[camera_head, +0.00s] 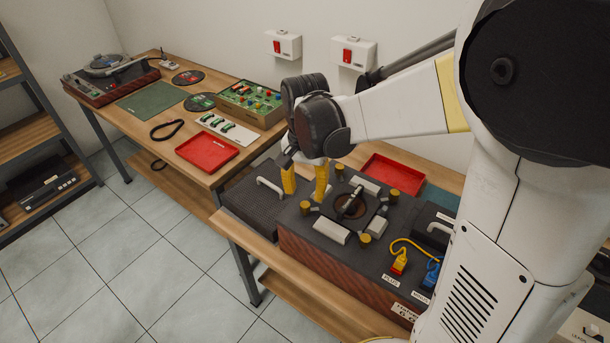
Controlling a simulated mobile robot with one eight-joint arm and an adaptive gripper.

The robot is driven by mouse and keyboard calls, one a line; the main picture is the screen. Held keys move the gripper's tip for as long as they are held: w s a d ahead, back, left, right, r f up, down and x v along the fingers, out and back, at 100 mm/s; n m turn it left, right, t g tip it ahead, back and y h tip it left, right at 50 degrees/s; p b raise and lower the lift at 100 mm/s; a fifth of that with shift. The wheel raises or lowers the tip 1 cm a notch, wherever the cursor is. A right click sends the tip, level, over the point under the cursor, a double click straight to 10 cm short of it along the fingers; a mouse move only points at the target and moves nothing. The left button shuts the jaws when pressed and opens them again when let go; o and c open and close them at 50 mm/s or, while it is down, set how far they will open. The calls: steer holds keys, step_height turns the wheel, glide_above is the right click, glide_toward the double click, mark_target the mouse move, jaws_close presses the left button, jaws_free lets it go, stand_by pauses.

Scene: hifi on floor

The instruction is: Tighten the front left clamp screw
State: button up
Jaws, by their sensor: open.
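A dark box (300,243) with reddish sides stands on the near bench. On its top, brass-coloured clamp screws surround a square plate with a round opening (350,206). The front left clamp screw (305,208) is at the left corner. The others are the back left (339,170), back right (393,196) and front right (365,241) screws. My gripper (305,194) is open and points down, its yellow fingers apart. In the picture its tips lie just above and either side of the front left screw. I cannot tell the exact height gap or any contact.
Pale blocks (331,231) and a lever (353,196) stand close to the screws. Yellow and blue plugs (399,262) with cables are at the right. A ribbed case with a handle (269,186) adjoins the left. Red trays (207,151) lie behind.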

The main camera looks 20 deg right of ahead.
mark_target(305, 205)
step_height(305, 205, up, 6)
steer(key=shift+r, duration=0.25)
stand_by(0.4)
